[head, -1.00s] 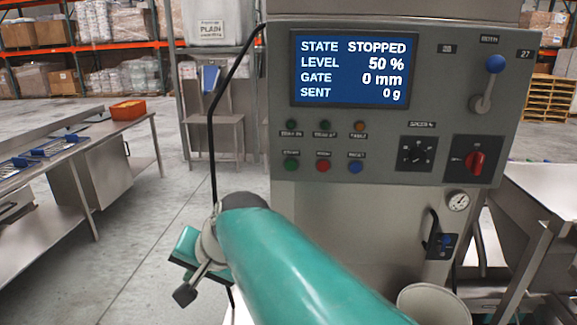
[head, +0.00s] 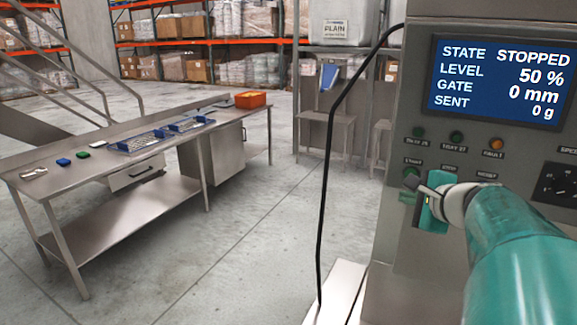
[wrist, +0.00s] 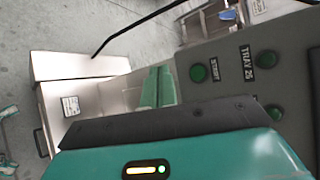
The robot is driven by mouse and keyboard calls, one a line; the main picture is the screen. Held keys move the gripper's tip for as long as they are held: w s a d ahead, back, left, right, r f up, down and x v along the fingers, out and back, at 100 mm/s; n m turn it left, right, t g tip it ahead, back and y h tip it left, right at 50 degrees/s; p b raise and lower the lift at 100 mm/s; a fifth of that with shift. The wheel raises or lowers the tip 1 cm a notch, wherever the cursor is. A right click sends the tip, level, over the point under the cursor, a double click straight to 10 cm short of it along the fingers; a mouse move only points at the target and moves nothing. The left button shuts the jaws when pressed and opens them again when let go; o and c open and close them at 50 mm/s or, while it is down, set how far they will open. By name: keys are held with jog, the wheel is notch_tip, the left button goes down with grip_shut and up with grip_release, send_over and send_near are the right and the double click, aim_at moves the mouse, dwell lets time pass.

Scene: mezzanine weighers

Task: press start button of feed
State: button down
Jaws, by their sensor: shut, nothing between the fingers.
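The feed's grey control panel (head: 410,235) stands at the right in the head view. Its green START button (head: 411,172) is at the panel's left, under the START label, and shows dim. In the wrist view the START button (wrist: 198,73) is in clear sight. My gripper (head: 425,212) has its teal fingers shut and empty, just below the START button in the head view. In the wrist view the closed fingers (wrist: 158,87) are just left of the button. I cannot tell how far the tips are from the panel. My gripper hides the neighbouring STOP button.
The display (head: 500,80) reads STOPPED, level 50 %, gate 0 mm, sent 0 g. An orange FAULT lamp (head: 496,144) and a green lamp (head: 456,138) are above the buttons. A black cable (head: 328,170) hangs left of the panel. A steel table (head: 110,165) stands left, with open floor between.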

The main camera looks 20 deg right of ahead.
jog(key=shift+d, duration=0.1)
jog(key=w+d, duration=0.5)
jog(key=d, duration=0.1)
jog(key=shift+w+d, duration=0.25)
jog(key=shift+d, duration=0.15)
dwell(2.0)
jog(key=shift+w+d, duration=0.25)
jog(key=shift+d, duration=0.1)
jog(key=shift+w+d, duration=0.25)
jog(key=shift+d, duration=0.05)
dwell(0.8)
jog(key=shift+a, duration=0.1)
jog(key=shift+s+a, duration=0.5)
jog(key=shift+a, duration=0.05)
